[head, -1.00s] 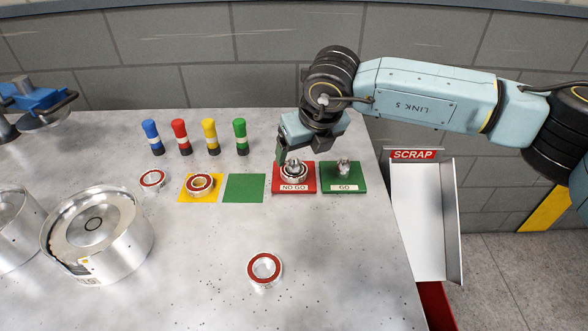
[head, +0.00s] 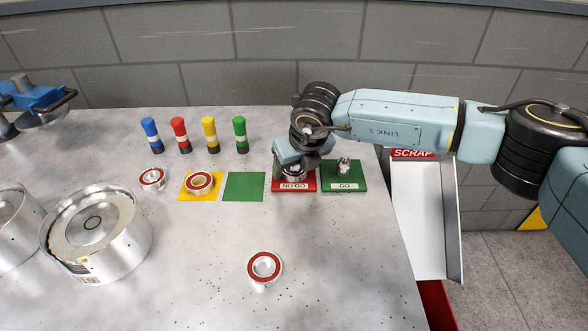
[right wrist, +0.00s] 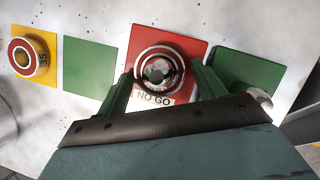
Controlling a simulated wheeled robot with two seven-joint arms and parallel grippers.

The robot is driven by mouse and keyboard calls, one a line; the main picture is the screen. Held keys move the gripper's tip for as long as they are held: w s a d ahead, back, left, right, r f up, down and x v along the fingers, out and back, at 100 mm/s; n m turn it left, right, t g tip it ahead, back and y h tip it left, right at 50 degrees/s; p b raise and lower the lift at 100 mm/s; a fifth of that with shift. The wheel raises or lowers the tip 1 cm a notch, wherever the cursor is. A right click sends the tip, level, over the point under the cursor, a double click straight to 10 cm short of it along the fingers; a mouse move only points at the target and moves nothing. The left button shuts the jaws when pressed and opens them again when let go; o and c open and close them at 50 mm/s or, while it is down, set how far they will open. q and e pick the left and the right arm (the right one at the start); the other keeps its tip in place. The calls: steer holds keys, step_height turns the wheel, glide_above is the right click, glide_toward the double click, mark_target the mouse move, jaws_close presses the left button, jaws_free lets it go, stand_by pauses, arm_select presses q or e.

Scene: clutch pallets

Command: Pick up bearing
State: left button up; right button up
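A silver bearing (right wrist: 160,68) sits on the red NO GO block (right wrist: 188,42), around its gauge post. In the head view this red block (head: 294,186) is partly covered by my right gripper (head: 291,172). In the right wrist view my right gripper's green fingers (right wrist: 160,82) stand apart on either side of the bearing, with gaps visible. Three more bearings with red rings show: one on the yellow square (head: 200,183), one left of it (head: 152,178), and one at the front of the table (head: 265,266).
A green GO block (head: 344,181) with a metal post stands right of the red block. A green square (head: 245,187) is empty. Several coloured cylinders (head: 210,136) stand behind. Silver housings (head: 97,235) stand at left. A scrap chute (head: 420,215) is beyond the right edge.

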steer(key=c, duration=1)
arm_select(q)
steer(key=shift+s+a, duration=0.1)
arm_select(e)
steer(key=shift+o, duration=0.2)
steer(key=shift+r, duration=0.1)
steer(key=shift+r, duration=0.2)
step_height(320, 180, up, 9)
steer(key=shift+f, duration=0.2)
steer(key=shift+r, duration=0.45)
arm_select(q)
steer(key=shift+w+d+r, duration=0.1)
steer(key=shift+w+d, duration=0.1)
steer(key=shift+d, duration=0.15)
